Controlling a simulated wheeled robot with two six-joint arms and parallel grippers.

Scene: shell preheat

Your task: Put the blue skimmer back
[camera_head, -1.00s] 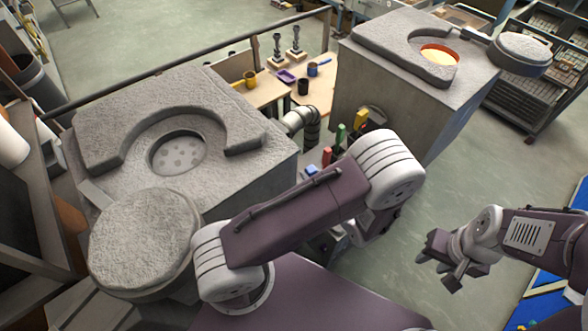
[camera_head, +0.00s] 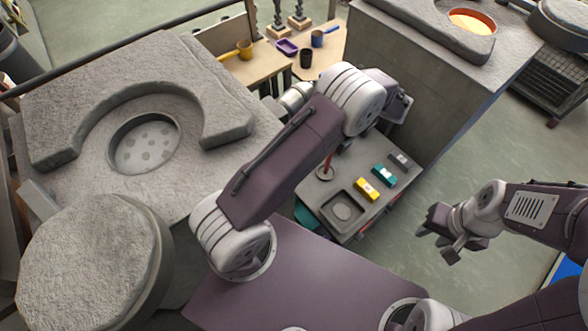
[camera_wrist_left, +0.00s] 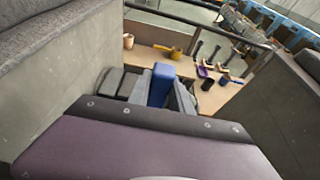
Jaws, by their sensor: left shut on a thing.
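The blue skimmer shows only as a blue handle (camera_wrist_left: 161,83) in the left wrist view. It stands between the grey fingers of my left gripper (camera_wrist_left: 158,92), which is shut on it. The skimmer's head is hidden. In the head view my left arm reaches up over the near edge of a small grey bench (camera_head: 390,190), and its gripper is hidden behind the arm. My right gripper (camera_head: 440,238) is at the right, above the floor, open and empty.
The grey bench carries yellow (camera_head: 367,189), teal (camera_head: 384,174) and grey (camera_head: 401,159) blocks, and a square recess (camera_head: 343,196). A stone furnace (camera_head: 225,85) stands left, another (camera_head: 430,75) with a glowing opening back right. A wooden table (camera_head: 265,65) holds cups.

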